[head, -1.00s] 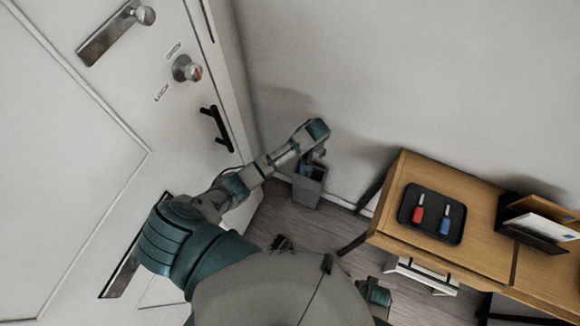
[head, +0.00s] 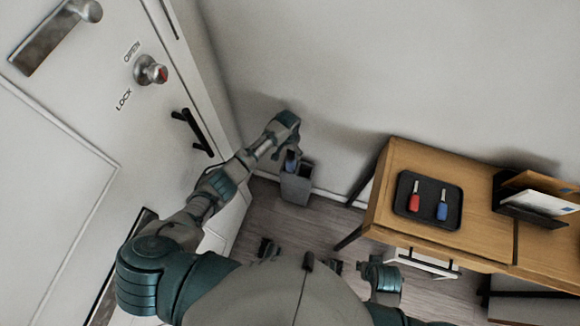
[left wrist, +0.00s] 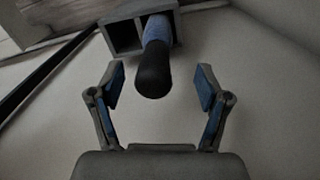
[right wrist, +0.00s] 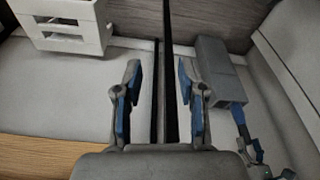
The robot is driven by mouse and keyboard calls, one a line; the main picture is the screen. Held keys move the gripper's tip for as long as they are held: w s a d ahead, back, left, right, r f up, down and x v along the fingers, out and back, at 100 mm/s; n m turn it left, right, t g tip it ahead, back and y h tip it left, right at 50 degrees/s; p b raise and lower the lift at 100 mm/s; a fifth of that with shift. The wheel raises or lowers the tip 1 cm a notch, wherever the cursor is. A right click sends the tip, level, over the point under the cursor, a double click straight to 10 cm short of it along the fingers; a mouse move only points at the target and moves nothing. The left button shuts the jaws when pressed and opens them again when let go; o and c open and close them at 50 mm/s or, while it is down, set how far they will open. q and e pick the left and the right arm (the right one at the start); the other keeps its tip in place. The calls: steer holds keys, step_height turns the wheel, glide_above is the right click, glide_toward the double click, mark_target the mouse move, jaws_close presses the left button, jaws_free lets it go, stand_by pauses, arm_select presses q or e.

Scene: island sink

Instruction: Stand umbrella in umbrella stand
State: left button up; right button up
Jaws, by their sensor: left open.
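The grey umbrella stand (head: 297,186) stands on the floor by the wall, right of the door. The left wrist view shows its divided top (left wrist: 124,36). The blue umbrella with a black handle (left wrist: 153,72) stands in one compartment, its handle pointing up toward my left wrist camera. My left gripper (head: 288,155) is above the stand. Its fingers (left wrist: 160,70) are spread on either side of the handle, with gaps showing. My right gripper (right wrist: 158,64) is open and empty, away from the stand (right wrist: 219,72).
A wooden table (head: 386,222) on the right carries a black tray (head: 404,182) with a red and a blue item, and a letter holder (head: 525,222). A white crate (right wrist: 62,25) is below. The door (head: 60,150) is at left. Floor before the stand is clear.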

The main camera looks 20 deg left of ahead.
mark_target(291, 163)
arm_select(q)
steer(key=shift+a+f, duration=0.1)
steer(key=shift+f, duration=0.35)
steer(key=shift+f+b, duration=0.6)
steer(key=shift+f, duration=0.35)
steer(key=f, duration=0.1)
steer(key=f+b, duration=0.1)
steer(key=shift+d+f, duration=0.25)
steer(key=shift+f, duration=0.15)
steer(key=shift+a, duration=0.2)
arm_select(e)
steer(key=w+a+r+t, duration=0.2)
steer(key=w+r+t, duration=0.1)
steer(key=w, duration=0.3)
steer(key=shift+r+t+y, duration=0.15)
steer(key=shift+t+y, duration=0.15)
steer(key=shift+y, duration=0.1)
arm_select(q)
steer(key=c, duration=0.7)
steer(key=shift+d, duration=0.15)
jaws_close()
arm_select(e)
steer(key=shift+d, duration=0.2)
